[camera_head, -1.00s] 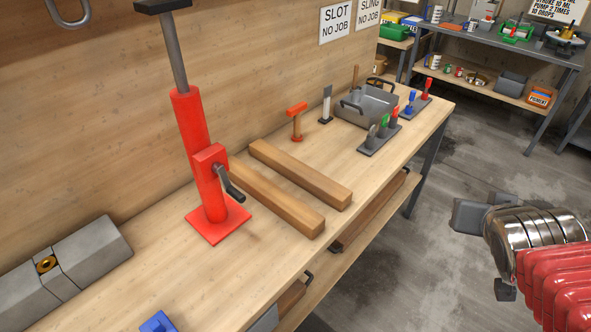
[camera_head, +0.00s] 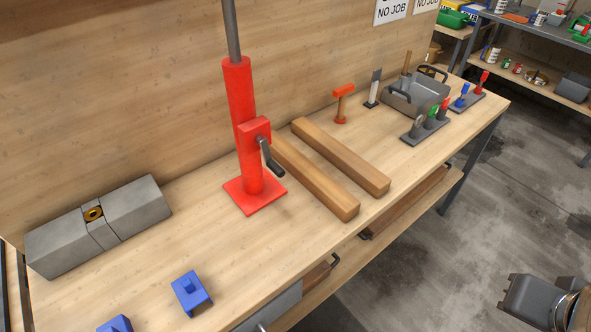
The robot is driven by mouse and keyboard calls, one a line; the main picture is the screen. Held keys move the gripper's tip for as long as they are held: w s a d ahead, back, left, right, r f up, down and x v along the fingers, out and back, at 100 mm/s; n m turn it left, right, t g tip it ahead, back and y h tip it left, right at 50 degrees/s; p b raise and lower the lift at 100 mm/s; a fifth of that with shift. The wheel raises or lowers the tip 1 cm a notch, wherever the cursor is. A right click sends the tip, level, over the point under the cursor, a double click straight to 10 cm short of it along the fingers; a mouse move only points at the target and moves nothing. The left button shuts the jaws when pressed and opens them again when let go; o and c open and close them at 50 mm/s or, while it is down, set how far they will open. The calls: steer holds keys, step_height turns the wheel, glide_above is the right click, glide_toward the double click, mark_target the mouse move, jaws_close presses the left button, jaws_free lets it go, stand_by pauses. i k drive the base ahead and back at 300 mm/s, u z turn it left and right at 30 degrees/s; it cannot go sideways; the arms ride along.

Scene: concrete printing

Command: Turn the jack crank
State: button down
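The red jack (camera_head: 242,125) stands upright on the wooden bench, on a square red base plate. A grey post rises from its top, cut off by the picture's upper edge. The dark jack crank (camera_head: 271,160) sticks out of the red box on the jack's right side and slants down to the right. Part of my gripper (camera_head: 525,300) shows at the lower right, over the floor and well away from the jack. It is a dark grey block at the end of my arm. Its fingers cannot be made out, and nothing is seen in it.
Two wooden beams (camera_head: 340,158) lie right of the jack. A grey block with a brass ring (camera_head: 60,243) and blue blocks (camera_head: 192,294) lie left and in front. An orange tool (camera_head: 342,103), a metal tray (camera_head: 415,98) and colored-handled tools (camera_head: 426,128) stand farther back.

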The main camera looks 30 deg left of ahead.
mark_target(261, 142)
steer(key=k, duration=1.3)
steer(key=u, duration=0.35)
steer(key=i, duration=0.5)
steer(key=u, duration=0.75)
steer(key=i, duration=0.8)
steer(key=u, duration=0.15)
